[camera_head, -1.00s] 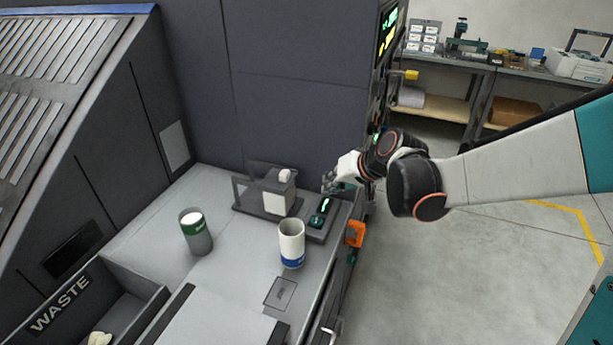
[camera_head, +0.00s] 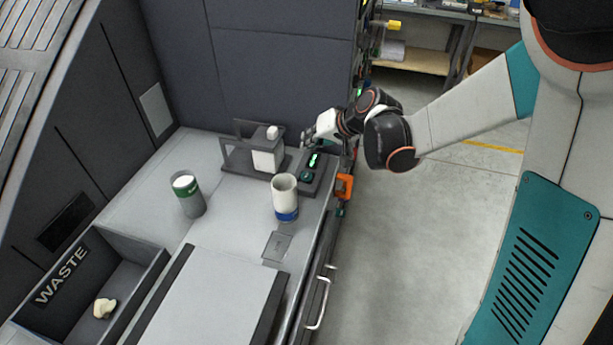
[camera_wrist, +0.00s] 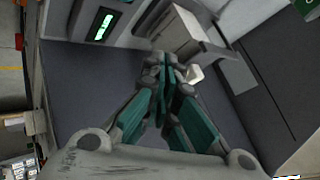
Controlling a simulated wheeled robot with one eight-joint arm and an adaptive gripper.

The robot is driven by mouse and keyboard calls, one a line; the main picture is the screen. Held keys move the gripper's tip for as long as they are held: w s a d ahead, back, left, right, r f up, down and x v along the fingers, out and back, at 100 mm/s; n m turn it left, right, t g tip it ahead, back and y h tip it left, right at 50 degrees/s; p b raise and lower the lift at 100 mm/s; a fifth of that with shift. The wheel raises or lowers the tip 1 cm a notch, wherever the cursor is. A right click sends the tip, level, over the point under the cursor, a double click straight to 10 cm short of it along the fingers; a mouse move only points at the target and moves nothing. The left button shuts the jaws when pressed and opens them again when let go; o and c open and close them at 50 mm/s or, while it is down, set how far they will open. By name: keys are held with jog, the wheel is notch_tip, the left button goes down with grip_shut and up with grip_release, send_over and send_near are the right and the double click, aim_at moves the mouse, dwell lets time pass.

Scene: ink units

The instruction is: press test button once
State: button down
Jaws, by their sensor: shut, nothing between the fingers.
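The test device (camera_head: 317,182) is a dark box on the grey bench. It has a lit green display (camera_head: 314,160) and a round teal button (camera_head: 306,176) in front of it. The display also shows at upper left in the wrist view (camera_wrist: 103,25), where the button is cut off or unclear. My gripper (camera_head: 307,136) is just behind the device in the head view, near its far end. In the wrist view my gripper (camera_wrist: 170,65) is shut and empty, its teal fingers together beside the device. I cannot tell its exact height above the bench.
A white block in a dark stand (camera_head: 235,158) is close left of my gripper. A white cup with a blue band (camera_head: 285,195) stands before the device. A green-banded container (camera_head: 188,196) and the waste bin (camera_head: 150,270) are left. A dark wall stands behind.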

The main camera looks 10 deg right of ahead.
aim_at(309, 174)
jog(key=shift+f+b, duration=2.85)
jog(key=shift+f, duration=1.2)
jog(key=shift+f+b, duration=0.4)
jog(key=shift+f, duration=0.05)
jog(key=shift+f+b, duration=0.4)
jog(key=shift+f, duration=0.05)
jog(key=shift+r, duration=0.1)
jog(key=shift+r+p, duration=0.6)
jog(key=shift+r, duration=0.2)
jog(key=shift+r, duration=0.15)
jog(key=shift+r+p, duration=1.75)
jog(key=shift+r, duration=0.6)
